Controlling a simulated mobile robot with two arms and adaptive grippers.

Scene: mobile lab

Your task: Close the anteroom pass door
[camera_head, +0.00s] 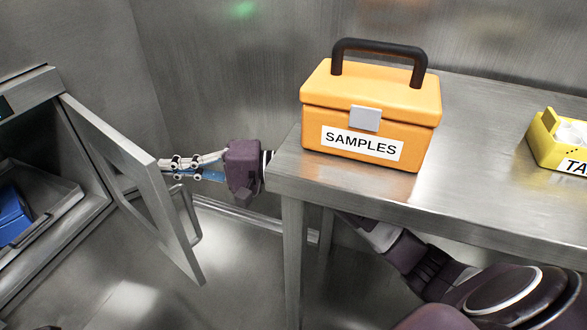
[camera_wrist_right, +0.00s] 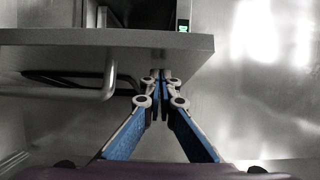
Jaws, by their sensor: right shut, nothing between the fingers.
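The anteroom pass door (camera_head: 128,150) is a grey metal frame with a window. It stands swung open from the pass opening at the left of the head view. Its bar handle (camera_head: 190,215) is on the face toward the table. My right gripper (camera_head: 166,165) is shut and empty, its tips close to that outer face near the top; contact cannot be told. In the right wrist view the shut fingertips (camera_wrist_right: 159,76) are by the edge of the door (camera_wrist_right: 110,40), with the handle (camera_wrist_right: 65,82) to their left. My left gripper is not in view.
A steel table (camera_head: 470,120) carries an orange SAMPLES box (camera_head: 370,110) and a yellow labelled holder (camera_head: 555,145). My right arm passes beneath and behind its left end. Inside the pass opening are a tray (camera_head: 62,205) and a blue object (camera_head: 12,215). Floor before the door looks clear.

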